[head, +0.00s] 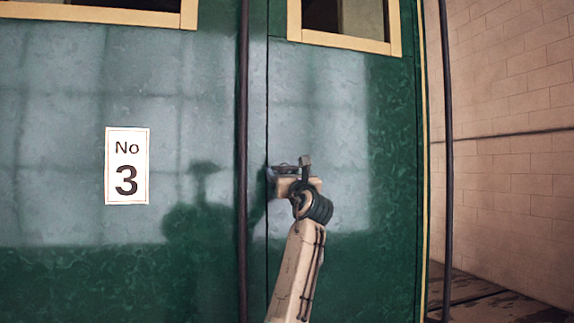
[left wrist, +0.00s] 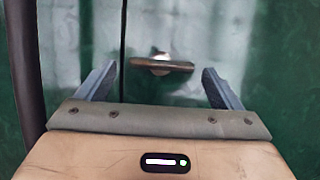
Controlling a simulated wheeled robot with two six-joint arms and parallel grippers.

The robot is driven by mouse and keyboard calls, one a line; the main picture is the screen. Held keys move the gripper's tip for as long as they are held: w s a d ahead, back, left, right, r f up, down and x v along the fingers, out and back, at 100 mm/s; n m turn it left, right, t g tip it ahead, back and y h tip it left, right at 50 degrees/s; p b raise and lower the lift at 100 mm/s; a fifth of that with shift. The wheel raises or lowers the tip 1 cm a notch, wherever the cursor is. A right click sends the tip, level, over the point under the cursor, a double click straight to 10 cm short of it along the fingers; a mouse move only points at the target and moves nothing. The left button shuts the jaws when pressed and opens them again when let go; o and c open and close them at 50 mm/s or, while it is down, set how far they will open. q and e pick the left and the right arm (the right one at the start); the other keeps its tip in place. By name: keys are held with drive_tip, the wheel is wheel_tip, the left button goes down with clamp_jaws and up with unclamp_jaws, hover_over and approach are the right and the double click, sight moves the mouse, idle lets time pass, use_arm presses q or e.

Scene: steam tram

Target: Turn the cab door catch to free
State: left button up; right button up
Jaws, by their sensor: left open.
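The cab door catch (left wrist: 161,65) is a small metal lever on a pale round mount on the green door. In the left wrist view it lies nearly level, between and ahead of my two fingers. In the head view it is mostly hidden behind my left gripper (head: 282,170). My left gripper, also in the left wrist view (left wrist: 158,82), is open, with a finger on each side of the catch; I see no contact. The green cab door (head: 340,110) appears shut against the panel beside it. My right gripper is not in view.
A dark vertical handrail (head: 242,120) stands just left of the door seam, close to my gripper; it shows at the left wrist view's left edge (left wrist: 25,60). Another dark pole (head: 447,150) stands right of the door. A "No 3" plate (head: 127,166) is on the left panel.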

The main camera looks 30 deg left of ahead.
use_arm(q)
drive_tip(key=shift+x, duration=1)
drive_tip(key=shift+w+a+p, duration=0.15)
drive_tip(key=shift+w+p, duration=0.1)
drive_tip(key=shift+p, duration=0.05)
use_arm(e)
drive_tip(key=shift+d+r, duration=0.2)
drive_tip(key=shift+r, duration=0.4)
use_arm(q)
drive_tip(key=c, duration=1.4)
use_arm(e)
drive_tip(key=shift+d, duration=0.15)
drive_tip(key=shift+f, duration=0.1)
